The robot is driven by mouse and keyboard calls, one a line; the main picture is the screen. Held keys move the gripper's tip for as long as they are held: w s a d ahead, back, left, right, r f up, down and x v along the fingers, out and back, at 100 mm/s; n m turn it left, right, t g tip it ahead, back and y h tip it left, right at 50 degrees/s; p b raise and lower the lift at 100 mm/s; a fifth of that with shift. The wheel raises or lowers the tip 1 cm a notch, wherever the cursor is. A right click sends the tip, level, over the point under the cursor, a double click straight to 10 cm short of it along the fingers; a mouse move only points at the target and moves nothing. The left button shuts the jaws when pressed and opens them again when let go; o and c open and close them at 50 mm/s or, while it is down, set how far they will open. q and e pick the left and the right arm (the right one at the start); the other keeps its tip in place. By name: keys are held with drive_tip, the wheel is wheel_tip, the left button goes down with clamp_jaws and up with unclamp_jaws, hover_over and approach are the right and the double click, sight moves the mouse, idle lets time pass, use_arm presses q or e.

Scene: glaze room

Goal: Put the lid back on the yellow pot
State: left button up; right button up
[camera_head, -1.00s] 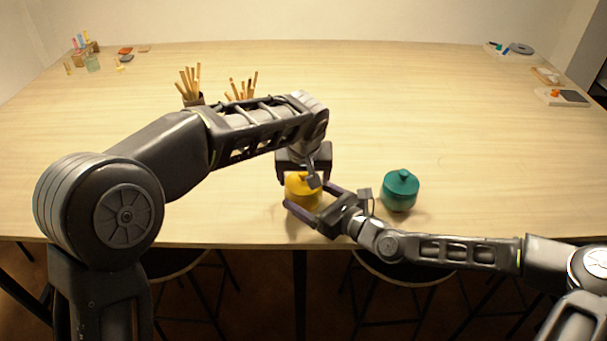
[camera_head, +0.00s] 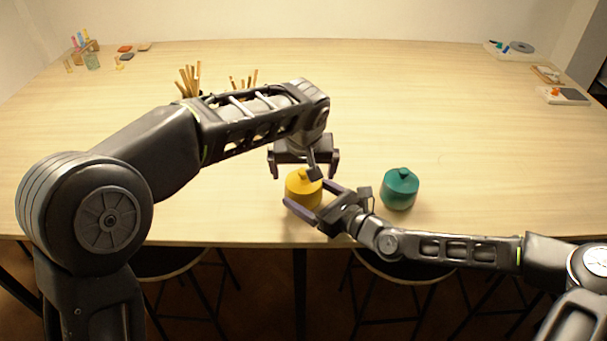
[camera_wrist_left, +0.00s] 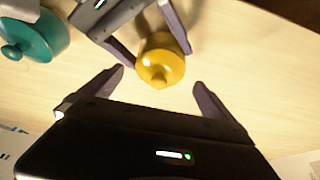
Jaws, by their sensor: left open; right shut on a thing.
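The yellow pot (camera_head: 298,190) stands near the table's front edge. Its yellow lid (camera_wrist_left: 161,68), with a pointed knob, sits on top of it; I cannot tell whether it is fully seated. My left gripper (camera_head: 303,173) is open and empty just above and behind the pot. In the left wrist view its fingers (camera_wrist_left: 160,80) are spread wide, apart from the lid. My right gripper (camera_head: 308,194) is shut on the yellow pot's body, one finger on each side. Part of the pot is hidden by my right gripper.
A teal lidded pot (camera_head: 399,190) stands to the right, close to my right wrist. Pots of wooden tools (camera_head: 190,82) stand behind my left arm. Small items lie in the far corners. The table's middle right is clear.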

use_arm(q)
drive_tip(key=v, duration=0.9)
use_arm(e)
drive_tip(key=o, duration=2)
drive_tip(key=shift+s+d, duration=0.35)
drive_tip(key=shift+d, duration=0.1)
drive_tip(key=b+v, duration=0.1)
drive_tip(key=v, duration=0.5)
drive_tip(key=shift+s+d+r, duration=0.1)
drive_tip(key=shift+s+d, duration=0.1)
drive_tip(key=shift+s, duration=0.1)
use_arm(q)
drive_tip(key=shift+f, duration=0.7)
